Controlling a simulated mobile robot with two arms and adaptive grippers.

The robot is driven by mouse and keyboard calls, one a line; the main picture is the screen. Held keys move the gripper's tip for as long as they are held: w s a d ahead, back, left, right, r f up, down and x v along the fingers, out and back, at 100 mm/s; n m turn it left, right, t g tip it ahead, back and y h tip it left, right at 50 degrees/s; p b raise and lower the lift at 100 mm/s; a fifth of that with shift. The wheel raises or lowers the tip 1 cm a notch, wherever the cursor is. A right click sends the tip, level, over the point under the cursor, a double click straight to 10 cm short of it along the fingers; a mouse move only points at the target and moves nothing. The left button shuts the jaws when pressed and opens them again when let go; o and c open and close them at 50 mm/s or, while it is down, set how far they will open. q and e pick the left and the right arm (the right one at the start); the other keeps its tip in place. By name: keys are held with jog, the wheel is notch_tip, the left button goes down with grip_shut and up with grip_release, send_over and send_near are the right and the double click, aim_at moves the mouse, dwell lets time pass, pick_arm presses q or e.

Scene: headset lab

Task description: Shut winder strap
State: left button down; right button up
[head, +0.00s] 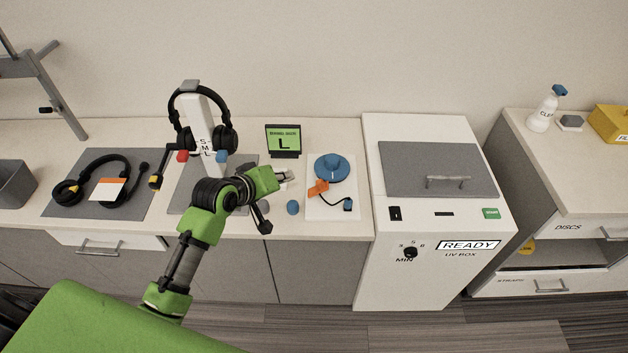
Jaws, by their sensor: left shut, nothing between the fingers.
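The cable winder (331,167) is a blue disc on a white board toward the right end of the bench. An orange strap (317,188) sits at the winder's lower left side. Whether the strap is open or fastened is too small to tell. A black cable end (347,205) lies on the board below the winder. My left gripper (285,177) is shut and empty, just left of the white board and apart from the strap. My right gripper is not in view.
A headphone stand (197,115) with black headphones stands behind my left arm. A small sign marked L (284,139) stands behind the gripper. A blue knob-like piece (293,207) lies left of the board. The UV box (437,168) rises at the right.

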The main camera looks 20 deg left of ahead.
pick_arm(q)
jog(key=p, duration=0.2)
send_over(312, 194)
jog(key=f, duration=0.5)
jog(key=a+f, duration=0.1)
jog(key=f, duration=0.1)
jog(key=shift+s+f, duration=0.15)
jog(key=shift+s, duration=0.25)
jog(key=shift+w+d+f, duration=0.15)
jog(key=shift+d+f, duration=0.35)
jog(key=shift+f, duration=0.2)
jog(key=shift+w, duration=0.15)
